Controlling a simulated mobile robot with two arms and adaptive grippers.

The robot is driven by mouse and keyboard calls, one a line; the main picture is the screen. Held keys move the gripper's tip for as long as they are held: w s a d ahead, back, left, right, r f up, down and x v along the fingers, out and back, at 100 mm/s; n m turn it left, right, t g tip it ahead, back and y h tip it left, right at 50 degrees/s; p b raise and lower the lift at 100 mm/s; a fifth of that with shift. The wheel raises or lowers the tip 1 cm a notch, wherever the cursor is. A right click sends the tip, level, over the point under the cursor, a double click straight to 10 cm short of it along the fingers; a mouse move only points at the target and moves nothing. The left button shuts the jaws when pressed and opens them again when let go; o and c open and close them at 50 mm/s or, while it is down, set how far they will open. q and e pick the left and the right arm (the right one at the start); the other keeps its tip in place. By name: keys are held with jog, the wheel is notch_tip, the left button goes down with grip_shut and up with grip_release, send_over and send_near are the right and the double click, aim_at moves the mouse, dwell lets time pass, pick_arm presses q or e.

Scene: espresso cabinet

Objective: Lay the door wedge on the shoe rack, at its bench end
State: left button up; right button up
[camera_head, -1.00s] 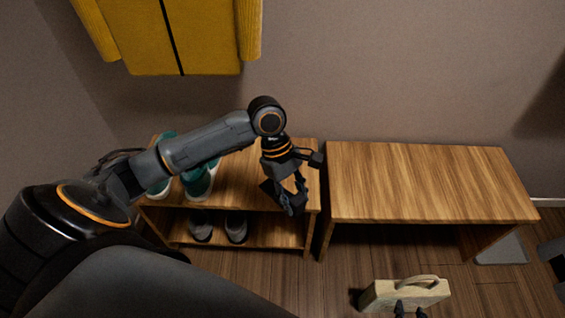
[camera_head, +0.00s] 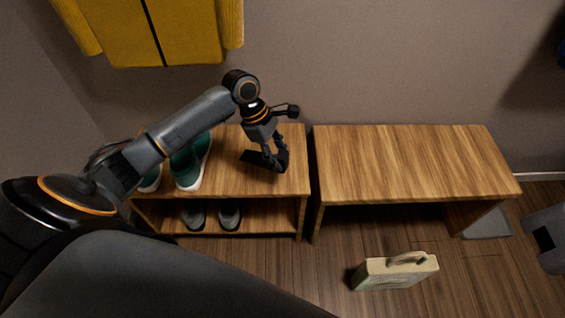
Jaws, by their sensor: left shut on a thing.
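The door wedge (camera_head: 253,158) is a small dark piece between the fingers of my left gripper (camera_head: 276,156). The gripper is shut on it, above the right part of the wooden shoe rack's top (camera_head: 225,180), the end beside the bench (camera_head: 410,165). The fingers partly hide the wedge. I cannot tell whether it touches the rack top. My right gripper is not in view.
Teal shoes (camera_head: 186,167) stand on the rack's left part, partly behind my arm. Grey shoes (camera_head: 229,217) sit on its lower shelf. The bench top is bare. A beige handled box (camera_head: 395,272) stands on the floor. A yellow coat (camera_head: 185,30) hangs above.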

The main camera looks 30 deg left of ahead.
pick_arm(q)
jog(key=w+f+b, duration=0.1)
jog(key=w+f, duration=0.1)
jog(key=w+a+f+b, duration=0.1)
jog(key=w+f, duration=0.1)
jog(key=f, duration=0.1)
jog(key=shift+w+f, duration=0.2)
jog(key=shift+w+a+f+b, duration=0.1)
jog(key=shift+w+f+b, duration=0.1)
jog(key=shift+b, duration=0.15)
notch_tip(320, 180, down, 2)
jog(key=shift+f+b, duration=0.25)
jog(key=shift+b, duration=0.5)
jog(key=shift+f, duration=0.35)
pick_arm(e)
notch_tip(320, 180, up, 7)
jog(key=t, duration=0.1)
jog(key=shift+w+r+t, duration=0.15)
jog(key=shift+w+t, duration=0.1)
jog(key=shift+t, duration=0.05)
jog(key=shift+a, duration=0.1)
